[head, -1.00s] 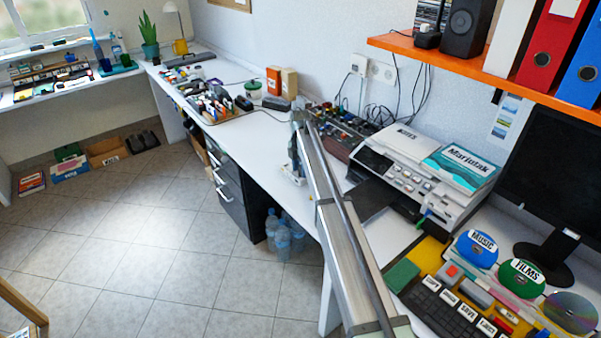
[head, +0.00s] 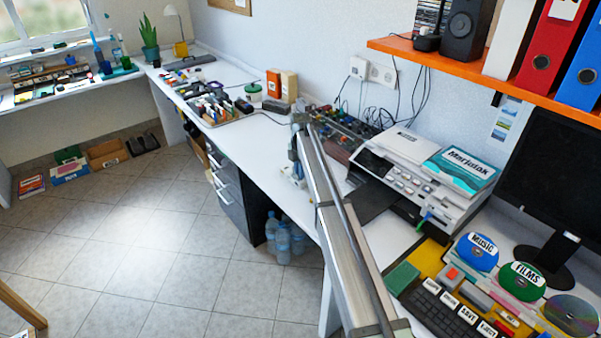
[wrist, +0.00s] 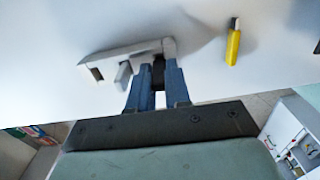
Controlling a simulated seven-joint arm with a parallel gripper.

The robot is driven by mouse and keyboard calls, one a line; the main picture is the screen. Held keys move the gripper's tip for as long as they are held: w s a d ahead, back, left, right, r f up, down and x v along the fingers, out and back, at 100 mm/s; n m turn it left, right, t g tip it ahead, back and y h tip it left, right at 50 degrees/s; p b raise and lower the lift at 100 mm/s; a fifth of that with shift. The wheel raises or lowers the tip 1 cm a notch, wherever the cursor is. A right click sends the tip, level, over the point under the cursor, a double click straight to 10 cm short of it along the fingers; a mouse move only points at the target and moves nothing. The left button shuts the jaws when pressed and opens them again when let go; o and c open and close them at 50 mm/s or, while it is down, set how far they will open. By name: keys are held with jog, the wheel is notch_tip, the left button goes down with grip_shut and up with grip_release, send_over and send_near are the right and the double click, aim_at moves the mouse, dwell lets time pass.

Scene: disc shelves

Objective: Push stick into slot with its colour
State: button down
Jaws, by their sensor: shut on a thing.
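My gripper (wrist: 159,82), with two blue fingers, points at the white desk in the wrist view. Its fingers are closed on a small dark piece (wrist: 158,70) at a grey bracket-like object (wrist: 120,57). I cannot tell whether the dark piece is part of the grey object or a separate stick. A yellow stick (wrist: 233,45) with a metal tip lies on the desk, to the right of the fingers and apart from them. In the head view my arm hides most of the gripper area, and no coloured slot can be made out clearly.
A printer (head: 420,170) and a box of small coloured items (head: 345,130) stand beside my arm. Clear desk (head: 262,130) shows left of my arm; the desk edge drops to the floor.

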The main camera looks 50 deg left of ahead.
notch_tip(320, 180, up, 8)
jog(key=shift+r, duration=0.2)
jog(key=m, duration=0.4)
jog(key=shift+s+d+f+m, duration=0.1)
jog(key=shift+f+m, duration=0.05)
jog(key=shift+m, duration=0.15)
jog(key=m, duration=1.3)
jog(key=shift+f, duration=0.15)
jog(key=shift+f, duration=2.75)
jog(key=shift+f, duration=1.75)
